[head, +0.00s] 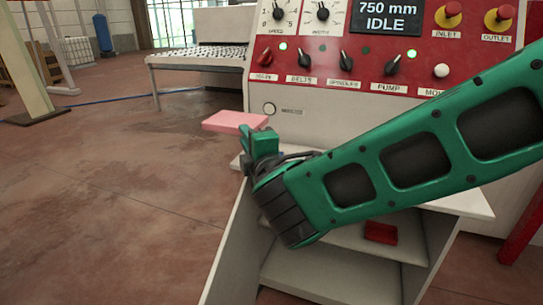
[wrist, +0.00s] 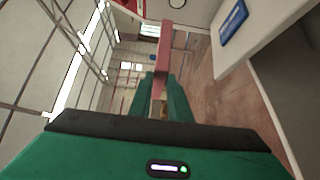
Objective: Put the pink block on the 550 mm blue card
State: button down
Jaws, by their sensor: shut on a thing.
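The pink block (head: 230,121) is held at the tip of my gripper (head: 250,140), in front of the machine's panel and over the floor at the left end of the stand. In the wrist view the pink block (wrist: 165,48) sticks out from between the green fingers of my gripper (wrist: 162,84), which are shut on it. A blue card (wrist: 233,22) lies on a pale top at the upper right of the wrist view, apart from the block; its marking is too small to read. No blue card shows in the head view, where my arm covers much of the stand's top.
The machine's red panel (head: 345,45) has knobs, buttons and a display reading 750 mm IDLE. The pale stand (head: 462,203) has open shelves below, with a small red tray (head: 381,233) on one. A conveyor table (head: 200,57) stands behind. The floor at left is clear.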

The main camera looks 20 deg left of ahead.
jog(key=w+d+f, duration=0.2)
jog(key=w, duration=0.1)
jog(key=w+d+f, duration=0.2)
jog(key=w, duration=0.1)
jog(key=w+d+f, duration=0.2)
jog(key=w+f, duration=0.1)
jog(key=shift+w+d, duration=0.2)
jog(key=shift+d, duration=0.05)
jog(key=shift+f, duration=2)
jog(key=shift+f, duration=0.6)
